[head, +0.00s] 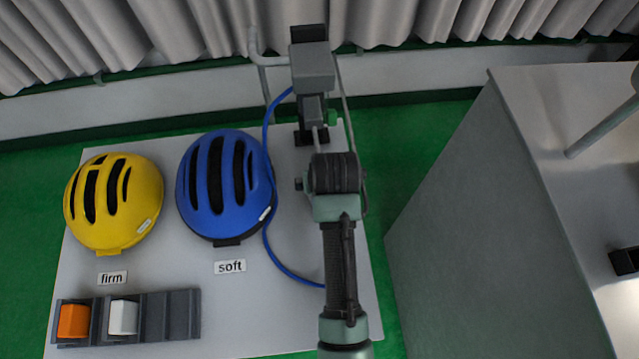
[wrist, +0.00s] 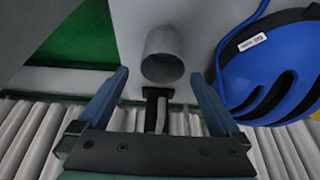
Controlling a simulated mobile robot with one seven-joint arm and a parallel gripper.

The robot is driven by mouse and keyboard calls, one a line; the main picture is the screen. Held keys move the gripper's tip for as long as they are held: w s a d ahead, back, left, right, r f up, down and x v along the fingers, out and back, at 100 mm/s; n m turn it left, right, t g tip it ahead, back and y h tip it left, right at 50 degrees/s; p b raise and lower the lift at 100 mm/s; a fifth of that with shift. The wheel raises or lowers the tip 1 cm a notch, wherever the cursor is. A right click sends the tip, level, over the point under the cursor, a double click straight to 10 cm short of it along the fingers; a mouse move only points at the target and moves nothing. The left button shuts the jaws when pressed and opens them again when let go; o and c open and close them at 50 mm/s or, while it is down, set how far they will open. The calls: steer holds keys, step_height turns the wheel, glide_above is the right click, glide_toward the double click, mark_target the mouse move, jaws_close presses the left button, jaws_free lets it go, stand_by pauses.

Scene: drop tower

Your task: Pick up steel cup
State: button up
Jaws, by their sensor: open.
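In the wrist view a plain grey cylinder (wrist: 163,68), which looks like the steel cup, stands on the pale board just beyond my gripper. My gripper (wrist: 158,76) is open, with one blue-grey finger left of the cup and the other right of it. The fingertips appear short of the cup, with nothing held between them. In the head view my arm hides the cup and the gripper's fingers.
A grey tower head (head: 312,66) stands behind my wrist. A blue helmet (head: 222,185) marked soft and a yellow helmet (head: 113,202) marked firm lie left. A blue hose (head: 268,225) loops close by. A rack (head: 180,314) holds orange and white blocks. A grey cabinet (head: 480,220) stands right.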

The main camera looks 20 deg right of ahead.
steer(key=shift+x, duration=2.75)
steer(key=shift+w+a, duration=0.15)
steer(key=shift+a, duration=0.05)
steer(key=shift+r, duration=0.1)
steer(key=c, duration=1.4)
steer(key=shift+o, duration=0.2)
steer(key=shift+r, duration=0.15)
